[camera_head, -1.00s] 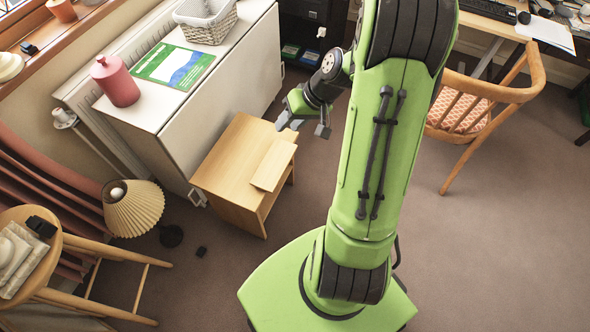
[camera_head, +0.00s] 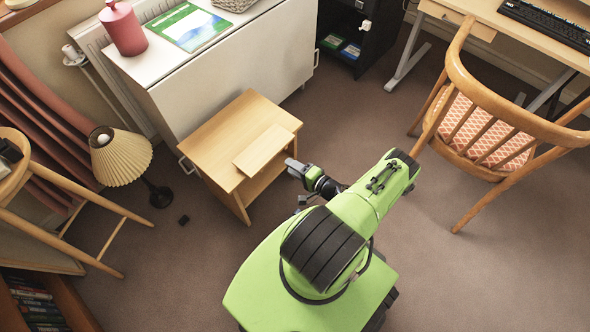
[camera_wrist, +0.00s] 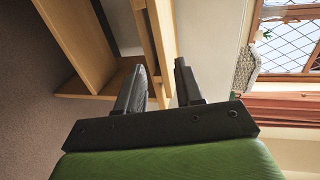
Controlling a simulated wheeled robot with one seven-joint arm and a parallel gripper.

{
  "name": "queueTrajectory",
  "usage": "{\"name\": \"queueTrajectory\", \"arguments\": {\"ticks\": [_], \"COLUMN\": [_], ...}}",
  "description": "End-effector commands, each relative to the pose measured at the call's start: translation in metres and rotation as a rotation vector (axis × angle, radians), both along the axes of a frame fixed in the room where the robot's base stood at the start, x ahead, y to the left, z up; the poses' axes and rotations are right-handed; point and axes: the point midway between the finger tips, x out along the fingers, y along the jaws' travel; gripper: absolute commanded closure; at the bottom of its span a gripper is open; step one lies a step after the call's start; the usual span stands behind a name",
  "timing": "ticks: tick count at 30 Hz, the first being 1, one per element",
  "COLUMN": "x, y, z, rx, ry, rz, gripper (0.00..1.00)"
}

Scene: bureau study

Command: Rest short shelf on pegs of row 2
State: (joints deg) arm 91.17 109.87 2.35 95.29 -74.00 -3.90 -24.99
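The short shelf (camera_head: 262,149), a plain pale wooden board, lies flat on top of the small wooden cabinet (camera_head: 215,140), along its right edge. In the wrist view the cabinet (camera_wrist: 85,50) appears turned on its side, its open front showing inner boards. Its top edge and what looks like the shelf's edge (camera_wrist: 166,30) lie beyond the fingertips. My gripper (camera_head: 296,180) is at the cabinet's open right side, low beside the shelf. In the wrist view its two fingers (camera_wrist: 160,80) are apart, with nothing held between them. I cannot make out the pegs or their rows.
A white cupboard (camera_head: 240,75) stands behind the cabinet, with a red bottle (camera_head: 123,30) on it. A lamp (camera_head: 122,157) and stool (camera_head: 70,185) stand left. A wooden chair (camera_head: 490,120) stands right. The carpet (camera_head: 460,280) at lower right is clear.

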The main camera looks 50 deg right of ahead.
Motion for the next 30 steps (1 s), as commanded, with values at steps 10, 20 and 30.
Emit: {"name": "queueTrajectory", "arguments": {"ticks": [10,20,30], "x": [0.048,0.087,0.094], "y": [0.002,0.004,0.004], "z": [-0.014,-0.022,-0.024], "rx": [-0.001,-0.001,0.0], "ry": [0.0,0.001,0.002], "rz": [0.007,0.006,0.005], "gripper": [0.64,0.64,0.64]}}
